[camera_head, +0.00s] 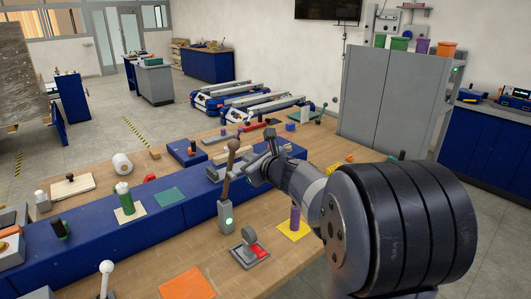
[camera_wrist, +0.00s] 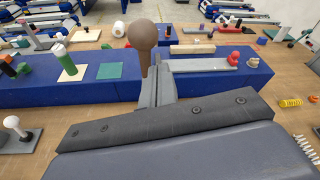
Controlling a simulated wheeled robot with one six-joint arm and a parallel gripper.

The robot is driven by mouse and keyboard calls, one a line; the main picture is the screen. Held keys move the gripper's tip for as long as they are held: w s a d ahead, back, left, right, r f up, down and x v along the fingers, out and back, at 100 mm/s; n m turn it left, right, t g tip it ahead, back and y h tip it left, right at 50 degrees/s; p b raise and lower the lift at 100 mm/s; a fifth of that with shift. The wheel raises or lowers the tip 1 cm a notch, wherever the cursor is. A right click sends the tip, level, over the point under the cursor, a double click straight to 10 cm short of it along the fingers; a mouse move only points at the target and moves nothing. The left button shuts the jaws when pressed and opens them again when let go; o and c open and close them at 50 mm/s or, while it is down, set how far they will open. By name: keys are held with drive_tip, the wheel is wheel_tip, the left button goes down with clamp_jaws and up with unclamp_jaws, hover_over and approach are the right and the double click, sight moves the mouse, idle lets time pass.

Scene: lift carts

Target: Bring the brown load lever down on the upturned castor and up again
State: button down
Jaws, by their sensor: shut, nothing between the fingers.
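The brown load lever (camera_head: 231,166) has a round brown knob on a brown shaft. It rises, leaning slightly, from a grey housing (camera_head: 226,215) with a green light on the workbench. My gripper (camera_head: 254,168) is shut and empty, close to the right of the lever. In the wrist view the brown knob (camera_wrist: 142,36) stands just beyond my shut fingertips (camera_wrist: 158,78); I cannot tell whether they touch it. A grey fixture with a red part (camera_head: 250,246) sits in front of the lever; I cannot tell whether it is the upturned castor.
A long blue raised block (camera_head: 150,222) runs across the wooden bench. A white-knobbed lever (camera_head: 107,268) stands at the front left. An orange mat (camera_head: 187,284) and a yellow mat (camera_head: 294,230) with a purple cylinder (camera_head: 295,217) lie nearby. A grey cabinet (camera_head: 385,95) stands behind.

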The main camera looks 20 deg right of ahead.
drive_tip(key=s+d+r+p, duration=0.2)
drive_tip(key=s+r, duration=0.4)
drive_tip(key=r, duration=0.1)
drive_tip(key=shift+s+r+p, duration=0.15)
drive_tip(key=shift+r+p, duration=0.15)
drive_tip(key=shift+f, duration=0.1)
drive_tip(key=w+a+f, duration=0.2)
drive_tip(key=w+f, duration=0.4)
drive_tip(key=w, duration=0.1)
drive_tip(key=shift+a+f, duration=0.15)
drive_tip(key=shift+b, duration=0.3)
